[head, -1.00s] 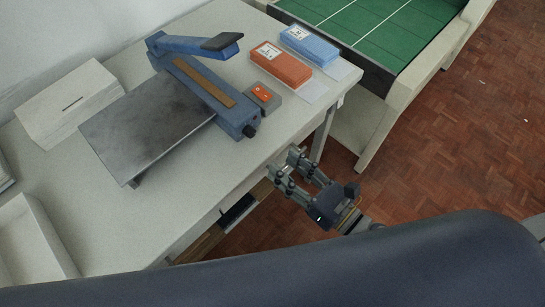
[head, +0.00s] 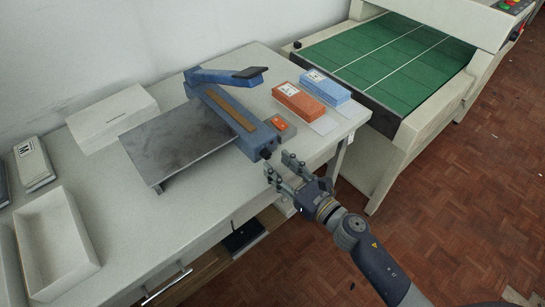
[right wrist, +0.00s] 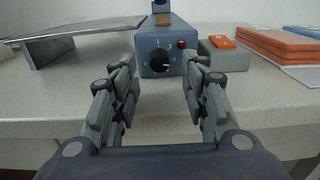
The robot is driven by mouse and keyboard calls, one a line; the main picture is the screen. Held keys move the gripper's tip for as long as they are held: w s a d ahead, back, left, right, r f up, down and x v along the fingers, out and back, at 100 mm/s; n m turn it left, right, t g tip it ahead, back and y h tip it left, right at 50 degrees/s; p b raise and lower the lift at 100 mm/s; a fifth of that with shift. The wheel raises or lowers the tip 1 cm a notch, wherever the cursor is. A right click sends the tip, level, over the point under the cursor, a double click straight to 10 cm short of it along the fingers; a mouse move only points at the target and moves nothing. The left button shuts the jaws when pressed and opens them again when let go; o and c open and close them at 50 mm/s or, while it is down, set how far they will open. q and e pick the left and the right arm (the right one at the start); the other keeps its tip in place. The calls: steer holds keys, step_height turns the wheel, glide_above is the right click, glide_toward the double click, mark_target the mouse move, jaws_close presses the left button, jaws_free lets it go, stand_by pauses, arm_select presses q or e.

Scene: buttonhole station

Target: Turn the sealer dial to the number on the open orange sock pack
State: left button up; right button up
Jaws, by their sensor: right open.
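The blue sealer (head: 238,118) stands on the table with its arm raised. My right gripper (head: 280,167) is open and empty, just in front of the dial at the table's front edge. In the right wrist view the dial shows between its fingers, apart from them. The orange sock pack (head: 300,102) lies right of the sealer; its label number is unreadable. My left gripper is not in view.
A grey box with an orange top (head: 279,123) sits beside the sealer, close right of my gripper. A blue pack (head: 326,87) lies behind the orange one. A metal plate (head: 170,145), white boxes and a tray (head: 88,238) are left. A green conveyor (head: 385,55) stands right.

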mark_target(269, 157)
steer(key=x, duration=0.3)
steer(key=shift+w+a, duration=0.1)
steer(key=c, duration=0.3)
jaws_close()
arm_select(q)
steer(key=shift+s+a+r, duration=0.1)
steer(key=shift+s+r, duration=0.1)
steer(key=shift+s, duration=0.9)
arm_select(e)
steer(key=shift+m, duration=0.7)
steer(key=shift+o, duration=1.5)
jaws_free()
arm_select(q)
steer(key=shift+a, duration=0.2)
